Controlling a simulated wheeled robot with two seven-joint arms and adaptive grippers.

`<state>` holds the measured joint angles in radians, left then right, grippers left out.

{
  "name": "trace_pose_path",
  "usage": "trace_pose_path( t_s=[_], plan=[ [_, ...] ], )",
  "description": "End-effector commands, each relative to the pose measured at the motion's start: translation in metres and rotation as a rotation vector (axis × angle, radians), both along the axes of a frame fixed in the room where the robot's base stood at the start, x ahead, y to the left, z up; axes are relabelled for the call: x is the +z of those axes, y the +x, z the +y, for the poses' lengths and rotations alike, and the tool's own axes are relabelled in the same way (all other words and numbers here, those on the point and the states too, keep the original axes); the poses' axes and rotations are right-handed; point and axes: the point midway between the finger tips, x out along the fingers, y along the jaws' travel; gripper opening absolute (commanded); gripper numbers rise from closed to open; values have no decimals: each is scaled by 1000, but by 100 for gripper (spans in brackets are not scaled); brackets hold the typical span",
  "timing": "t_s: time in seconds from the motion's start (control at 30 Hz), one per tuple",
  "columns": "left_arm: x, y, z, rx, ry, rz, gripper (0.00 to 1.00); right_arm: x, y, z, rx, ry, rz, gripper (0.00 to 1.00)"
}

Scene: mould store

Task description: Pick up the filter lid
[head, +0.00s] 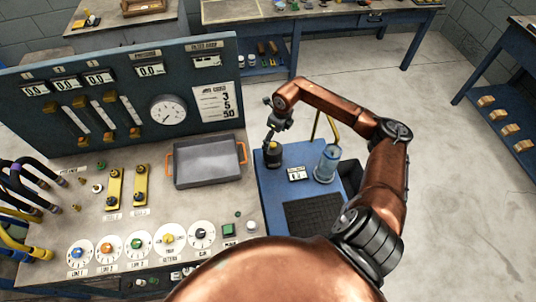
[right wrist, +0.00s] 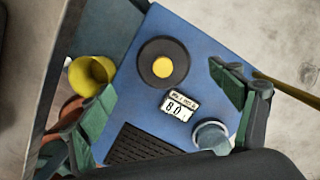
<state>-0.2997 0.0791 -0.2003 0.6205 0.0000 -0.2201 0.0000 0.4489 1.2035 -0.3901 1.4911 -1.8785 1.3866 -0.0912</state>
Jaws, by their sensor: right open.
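A round black piece with a yellow centre, which looks like the filter lid (head: 273,157), is at the far left of a blue cart top (head: 270,200). In the right wrist view the lid (right wrist: 148,72) lies flat below my right gripper, above the picture's middle. My right gripper (head: 271,137) hangs over the lid, partly hiding it in the head view. In the right wrist view its green-padded fingers (right wrist: 168,100) are wide apart, with nothing between them. The gap between fingers and lid is hard to judge. My left gripper is not in view.
A clear bluish jar (head: 327,163) stands right of the lid, with a small display (head: 297,174) between them. A black ribbed mat (head: 313,214) lies nearer. The bench on the left holds a grey tray (head: 207,163) with orange handles. Floor at right is clear.

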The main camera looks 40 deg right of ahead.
Motion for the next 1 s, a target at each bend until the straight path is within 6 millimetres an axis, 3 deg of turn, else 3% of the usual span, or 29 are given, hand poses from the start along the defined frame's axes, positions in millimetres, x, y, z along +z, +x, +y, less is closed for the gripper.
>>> trace_pose_path(
  t_s=[0.03,0.1,0.57,0.8,1.0],
  plan=[
    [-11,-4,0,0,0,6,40,-13,0,-1,-1,-1,4,85],
    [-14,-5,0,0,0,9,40,-17,-1,-1,-2,0,6,85],
    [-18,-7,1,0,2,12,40,-54,4,0,-2,1,9,85],
    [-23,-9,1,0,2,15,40,-89,8,0,-1,1,9,85],
    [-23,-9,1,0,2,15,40,-95,10,0,1,-1,7,85]
  ],
)
